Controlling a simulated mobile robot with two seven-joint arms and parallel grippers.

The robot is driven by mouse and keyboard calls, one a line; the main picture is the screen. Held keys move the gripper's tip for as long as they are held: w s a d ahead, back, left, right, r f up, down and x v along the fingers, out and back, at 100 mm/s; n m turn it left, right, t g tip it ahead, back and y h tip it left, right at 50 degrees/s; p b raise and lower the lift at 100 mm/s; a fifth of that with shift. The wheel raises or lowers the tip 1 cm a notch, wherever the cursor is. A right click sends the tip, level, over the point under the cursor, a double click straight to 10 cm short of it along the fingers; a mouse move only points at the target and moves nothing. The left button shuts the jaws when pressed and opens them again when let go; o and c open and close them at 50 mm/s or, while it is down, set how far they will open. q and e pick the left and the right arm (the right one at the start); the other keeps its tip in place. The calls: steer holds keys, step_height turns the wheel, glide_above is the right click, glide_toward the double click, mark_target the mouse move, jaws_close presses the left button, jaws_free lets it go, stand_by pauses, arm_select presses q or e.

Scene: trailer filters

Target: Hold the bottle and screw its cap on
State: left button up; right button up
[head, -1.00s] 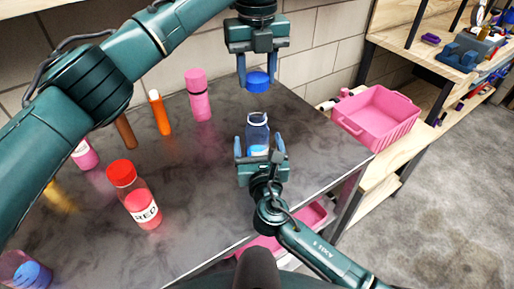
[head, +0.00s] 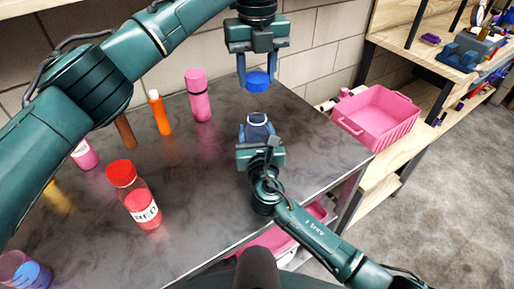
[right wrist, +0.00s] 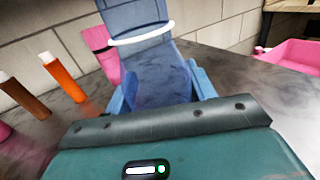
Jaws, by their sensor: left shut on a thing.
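The translucent blue bottle (head: 257,119) stands uncapped on the dark table, its open neck up; its lower part is hidden by my right gripper. My left gripper (head: 257,78) comes down from above and is shut on the blue cap (head: 258,81), held apart from and roughly straight above the bottle neck.
A red-capped bottle (head: 142,208) stands at the left front. A pink bottle (head: 200,100), an orange bottle (head: 160,115) and a brown one (head: 126,132) stand behind. A pink bin (head: 376,122) sits on the right bench. The table around the blue bottle is clear.

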mark_target(257, 111)
steer(key=c, duration=0.9)
arm_select(q)
steer(key=shift+f, duration=2.5)
steer(key=shift+f, duration=0.15)
steer(key=shift+f, duration=0.75)
steer(key=shift+f, duration=0.55)
arm_select(e)
jaws_close()
arm_select(q)
steer(key=m, duration=0.9)
steer(key=shift+m, duration=0.4)
